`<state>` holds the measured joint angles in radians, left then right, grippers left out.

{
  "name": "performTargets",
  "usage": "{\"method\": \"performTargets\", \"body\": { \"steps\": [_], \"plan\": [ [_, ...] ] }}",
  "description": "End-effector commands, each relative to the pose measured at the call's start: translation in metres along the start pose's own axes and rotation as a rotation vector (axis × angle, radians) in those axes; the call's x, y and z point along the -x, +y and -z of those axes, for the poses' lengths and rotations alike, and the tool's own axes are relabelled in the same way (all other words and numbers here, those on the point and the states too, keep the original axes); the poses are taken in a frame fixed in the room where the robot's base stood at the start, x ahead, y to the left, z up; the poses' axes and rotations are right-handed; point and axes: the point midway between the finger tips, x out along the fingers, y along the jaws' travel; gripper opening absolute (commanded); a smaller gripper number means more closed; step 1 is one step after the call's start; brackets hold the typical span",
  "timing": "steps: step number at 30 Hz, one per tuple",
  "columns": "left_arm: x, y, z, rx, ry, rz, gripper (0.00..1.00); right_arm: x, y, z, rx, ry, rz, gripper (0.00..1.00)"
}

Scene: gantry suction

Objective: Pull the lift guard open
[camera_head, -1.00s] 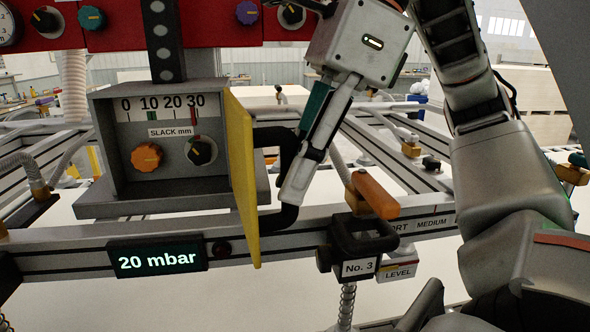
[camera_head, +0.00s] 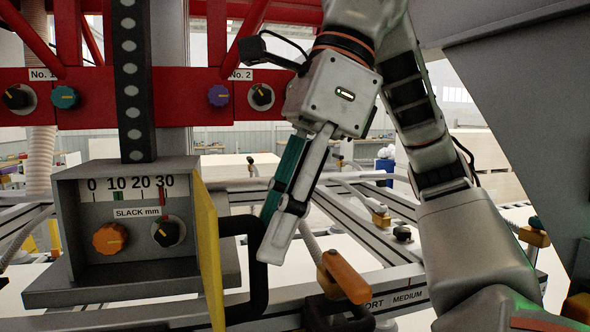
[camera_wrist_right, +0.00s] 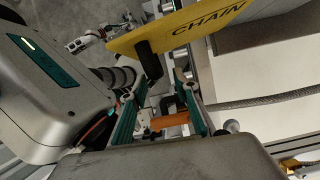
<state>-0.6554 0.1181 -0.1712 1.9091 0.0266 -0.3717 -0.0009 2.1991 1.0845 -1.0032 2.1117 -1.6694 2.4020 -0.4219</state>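The lift guard is a yellow panel (camera_head: 209,255) standing out from the right front edge of a grey box (camera_head: 68,235). A black bar handle (camera_head: 257,295) sticks out from its right face. In the right wrist view the guard (camera_wrist_right: 175,32) carries the word CHAIN, and the handle (camera_wrist_right: 149,62) shows just past the fingertips. My left gripper is not in view.
The box front has a SLACK mm scale (camera_head: 125,188), an orange knob (camera_head: 110,238) and a black knob (camera_head: 168,232). An orange lever (camera_head: 345,277) stands close right of my right gripper. A red beam (camera_head: 185,97) with several knobs runs behind. Grey rails lie beyond.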

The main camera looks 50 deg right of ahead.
Motion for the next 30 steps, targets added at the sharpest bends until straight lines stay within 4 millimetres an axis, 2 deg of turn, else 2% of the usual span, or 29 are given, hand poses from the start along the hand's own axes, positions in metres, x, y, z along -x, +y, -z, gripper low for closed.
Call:
{"method": "performTargets", "body": {
  "steps": [1,6,12,18,30],
  "plan": [
    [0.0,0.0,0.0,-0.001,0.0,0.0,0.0,0.013,0.001,-0.001,-0.001,-0.005,0.001,0.3],
    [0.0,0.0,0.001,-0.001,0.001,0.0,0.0,0.048,0.0,-0.001,-0.002,-0.005,0.002,0.3],
    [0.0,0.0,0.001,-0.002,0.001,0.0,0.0,0.072,-0.001,-0.001,-0.001,-0.003,0.002,0.3],
    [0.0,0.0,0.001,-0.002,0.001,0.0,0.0,0.081,-0.001,0.0,-0.001,-0.002,0.0,0.3],
    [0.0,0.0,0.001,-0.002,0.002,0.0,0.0,0.082,-0.001,0.0,0.0,-0.002,0.0,0.3]
  ]
}}
